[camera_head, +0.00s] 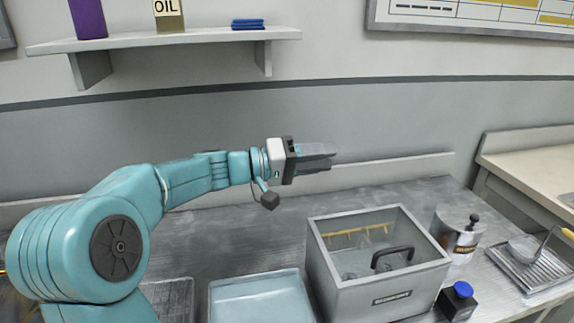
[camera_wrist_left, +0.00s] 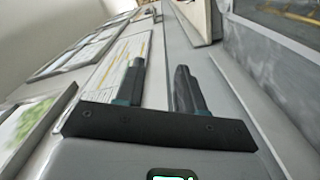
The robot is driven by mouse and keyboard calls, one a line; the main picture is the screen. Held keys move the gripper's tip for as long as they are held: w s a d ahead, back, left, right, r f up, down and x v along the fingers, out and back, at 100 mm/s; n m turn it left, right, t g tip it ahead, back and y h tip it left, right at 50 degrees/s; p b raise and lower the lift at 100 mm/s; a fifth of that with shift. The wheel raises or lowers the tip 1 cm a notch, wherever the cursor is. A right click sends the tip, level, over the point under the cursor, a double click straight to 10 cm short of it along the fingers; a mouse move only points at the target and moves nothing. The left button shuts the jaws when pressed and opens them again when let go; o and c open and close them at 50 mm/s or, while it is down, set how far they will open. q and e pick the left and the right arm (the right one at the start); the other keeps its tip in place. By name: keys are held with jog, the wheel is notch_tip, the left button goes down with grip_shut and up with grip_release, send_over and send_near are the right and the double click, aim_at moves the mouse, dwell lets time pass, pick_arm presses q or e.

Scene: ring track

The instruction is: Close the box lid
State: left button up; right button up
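A grey box (camera_head: 345,292) stands on the counter right of centre in the head view. Its square rim surrounds an opening, with a yellow strip on the inner back wall. A black handle (camera_head: 392,257) shows at the front right of the opening; I cannot tell whether it sits on a clear lid or on the front wall. No separate raised lid can be made out. My left gripper (camera_head: 328,157) is above and behind the box, pointing right, apart from it. In the left wrist view its fingers (camera_wrist_left: 160,68) are apart with nothing between. My right gripper is out of view.
A pale blue tray (camera_head: 260,298) lies left of the box. A dish rack (camera_head: 530,266) is farther right. A wall shelf (camera_head: 165,40) hangs above my left arm.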

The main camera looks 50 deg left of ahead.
pick_arm(q)
jog(key=v, duration=0.8)
jog(key=shift+b, duration=0.3)
